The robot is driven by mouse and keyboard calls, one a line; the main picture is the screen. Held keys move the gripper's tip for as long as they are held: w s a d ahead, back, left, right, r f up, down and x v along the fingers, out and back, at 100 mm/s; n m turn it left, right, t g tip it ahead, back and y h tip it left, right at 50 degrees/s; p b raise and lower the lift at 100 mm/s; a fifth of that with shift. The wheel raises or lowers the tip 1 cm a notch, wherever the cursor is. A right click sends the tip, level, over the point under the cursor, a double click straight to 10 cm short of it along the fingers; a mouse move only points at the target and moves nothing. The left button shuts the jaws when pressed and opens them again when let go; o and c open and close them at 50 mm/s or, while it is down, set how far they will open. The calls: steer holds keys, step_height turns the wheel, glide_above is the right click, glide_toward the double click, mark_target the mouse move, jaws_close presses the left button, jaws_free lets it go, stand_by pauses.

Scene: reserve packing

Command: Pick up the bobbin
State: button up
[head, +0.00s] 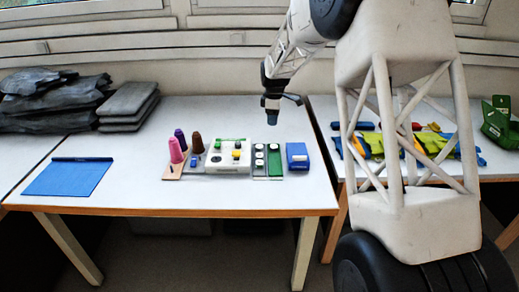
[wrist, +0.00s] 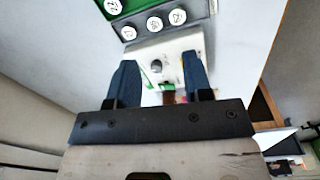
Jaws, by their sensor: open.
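My gripper (head: 272,118) hangs above the back of the table, over the right part of the row of sewing things. In the wrist view its two dark fingers (wrist: 160,64) are apart, with nothing held between them. Beyond them lies a white tray (wrist: 182,43) with a round grey piece, and green and brown bits show low between the fingers. In the head view the white tray (head: 214,168) carries small green, yellow and dark pieces. I cannot tell which small piece is the bobbin. Pink (head: 175,150), purple (head: 180,139) and brown (head: 198,143) thread cones stand left of the tray.
A green strip (head: 275,160) and dark strip with round white pieces lie right of the tray, then a blue box (head: 297,156). A blue mat (head: 68,177) lies left. Dark folded cloths (head: 130,101) are behind. A second table (head: 324,113) holds coloured gloves. The front table middle is clear.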

mark_target(259, 145)
steer(key=w+a+f+n, duration=0.4)
steer(key=w+a+f, duration=0.1)
steer(key=w+f, duration=0.6)
step_height(259, 145, down, 2)
steer(key=shift+f+g, duration=0.2)
steer(key=shift+g, duration=0.1)
steer(key=shift+s+a, duration=0.1)
steer(key=shift+f, duration=1.3)
steer(key=shift+f, duration=2.6)
steer(key=c, duration=0.6)
steer(key=shift+o, duration=0.2)
